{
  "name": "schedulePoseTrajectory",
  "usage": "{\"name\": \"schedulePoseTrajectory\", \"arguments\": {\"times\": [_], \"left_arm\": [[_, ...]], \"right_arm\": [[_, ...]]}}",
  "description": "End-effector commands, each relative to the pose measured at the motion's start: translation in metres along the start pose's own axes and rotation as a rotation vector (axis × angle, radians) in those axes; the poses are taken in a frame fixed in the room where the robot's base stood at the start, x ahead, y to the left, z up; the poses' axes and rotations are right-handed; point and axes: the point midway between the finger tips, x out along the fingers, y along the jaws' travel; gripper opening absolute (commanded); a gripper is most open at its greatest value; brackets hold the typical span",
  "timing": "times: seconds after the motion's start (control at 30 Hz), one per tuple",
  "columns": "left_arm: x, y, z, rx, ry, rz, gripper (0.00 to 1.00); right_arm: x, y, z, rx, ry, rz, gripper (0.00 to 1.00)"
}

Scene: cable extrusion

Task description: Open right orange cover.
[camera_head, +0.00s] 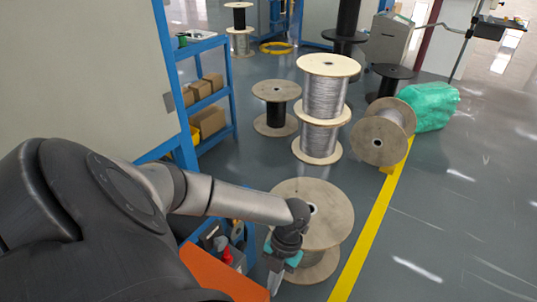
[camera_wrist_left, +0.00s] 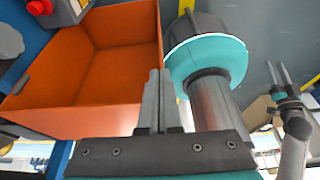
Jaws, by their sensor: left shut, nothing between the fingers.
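An orange cover (camera_head: 222,274) shows at the bottom of the head view, partly hidden by my left arm. In the left wrist view an orange, hollow, box-like cover (camera_wrist_left: 115,65) fills the upper left, its inside facing the camera. I cannot tell whether this is the right cover. My left gripper (camera_head: 274,284) points down just right of the orange edge. Its fingers (camera_wrist_left: 158,85) are together and empty, overlapping the cover's right edge in the wrist view; contact is unclear. What looks like my right gripper (camera_wrist_left: 278,74) appears small at the right of that view.
A teal disc on a metal cylinder (camera_wrist_left: 212,62) stands right of the cover. A red knob (camera_head: 227,256) is behind the orange edge. A large wooden spool (camera_head: 325,215) stands beside my left gripper. Other spools and a blue shelf (camera_head: 197,100) are farther back. Floor at right is clear.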

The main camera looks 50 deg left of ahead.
Motion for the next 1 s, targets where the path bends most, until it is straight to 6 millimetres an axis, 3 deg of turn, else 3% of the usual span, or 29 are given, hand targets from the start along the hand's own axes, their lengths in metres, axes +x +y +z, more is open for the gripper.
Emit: {"name": "schedulePoseTrajectory", "arguments": {"times": [0.53, 1.0], "left_arm": [[-0.006, 0.0, 0.0, 0.0, -0.002, 0.0, 0.0], [-0.071, 0.0, 0.0, 0.0, -0.003, 0.0, 0.0]], "right_arm": [[-0.002, 0.0, -0.001, 0.0, 0.005, 0.0, 0.5], [-0.002, 0.02, 0.046, -0.005, -0.012, 0.023, 0.5]]}}
